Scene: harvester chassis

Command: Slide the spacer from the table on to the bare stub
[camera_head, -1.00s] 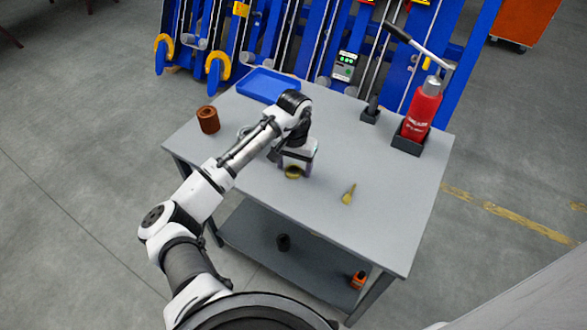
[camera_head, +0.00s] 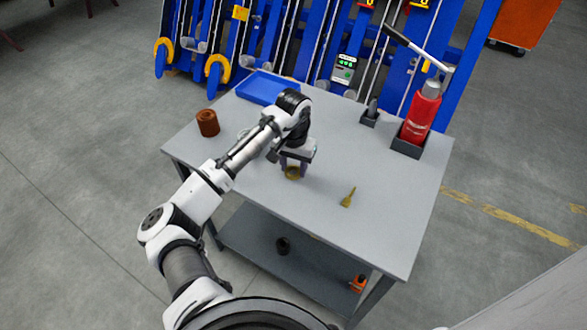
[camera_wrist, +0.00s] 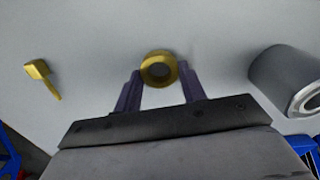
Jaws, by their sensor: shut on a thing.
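The spacer looks to be the brass-yellow ring (camera_head: 291,173) at the front of the grey table (camera_head: 375,225). My gripper (camera_head: 293,169) points down and is shut on this ring. I cannot tell whether the ring still touches the table. Short grey stubs (camera_head: 243,60) show along the foot of the blue chassis (camera_head: 285,40) behind the table, some with yellow rollers (camera_head: 217,68). Which one is the bare stub I cannot tell.
A brown roll (camera_head: 208,122) stands at left, a blue tray (camera_head: 266,88) at the back. A red bottle-like pump (camera_head: 420,115) stands at the right back. The front right tabletop is clear.

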